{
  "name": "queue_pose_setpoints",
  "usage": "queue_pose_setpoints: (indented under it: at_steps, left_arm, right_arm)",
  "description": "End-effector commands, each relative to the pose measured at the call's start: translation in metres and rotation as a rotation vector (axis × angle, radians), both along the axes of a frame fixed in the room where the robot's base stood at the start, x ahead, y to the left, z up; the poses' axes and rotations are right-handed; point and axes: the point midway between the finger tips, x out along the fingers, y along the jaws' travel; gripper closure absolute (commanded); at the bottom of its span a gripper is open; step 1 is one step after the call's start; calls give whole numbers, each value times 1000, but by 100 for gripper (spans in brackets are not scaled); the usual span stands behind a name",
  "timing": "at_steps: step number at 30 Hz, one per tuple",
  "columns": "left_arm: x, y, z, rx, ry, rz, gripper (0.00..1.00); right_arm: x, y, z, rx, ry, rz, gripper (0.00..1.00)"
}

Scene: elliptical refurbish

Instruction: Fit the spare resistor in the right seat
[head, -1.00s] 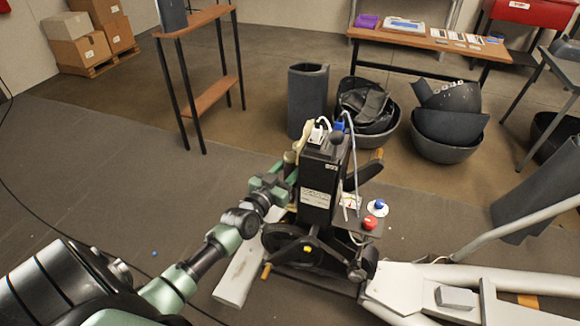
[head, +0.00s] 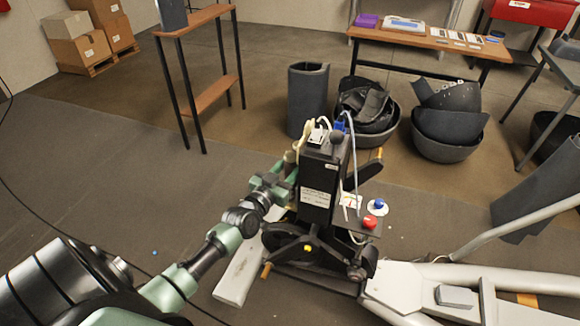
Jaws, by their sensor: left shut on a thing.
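A black upright box unit (head: 318,190) with white labels stands on a dark wheeled machine at the centre. White and blue connectors (head: 340,128) and pale cables sit on its top. My left gripper (head: 284,184) reaches in from the left and is against the box's left side. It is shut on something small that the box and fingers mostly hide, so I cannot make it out. I cannot pick out the spare resistor or the right seat for certain. My right gripper is not in view.
A red button (head: 370,222) and a blue button (head: 379,204) sit right of the box. Dark tubs (head: 447,150) and a dark cylinder (head: 307,100) stand behind. A white frame (head: 400,287) lies at front right. Floor on the left is mostly clear.

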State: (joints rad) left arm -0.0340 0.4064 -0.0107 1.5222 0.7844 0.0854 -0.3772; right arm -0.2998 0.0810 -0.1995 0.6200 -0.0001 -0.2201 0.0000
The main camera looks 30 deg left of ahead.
Motion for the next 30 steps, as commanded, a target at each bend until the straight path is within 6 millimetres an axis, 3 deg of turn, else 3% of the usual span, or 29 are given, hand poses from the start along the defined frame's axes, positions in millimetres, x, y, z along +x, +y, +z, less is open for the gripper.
queue_pose_setpoints:
  at_steps: [30]
  left_arm:
    - [1,-4,-8,-2,3,-6,100]
  right_arm:
    - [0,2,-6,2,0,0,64]
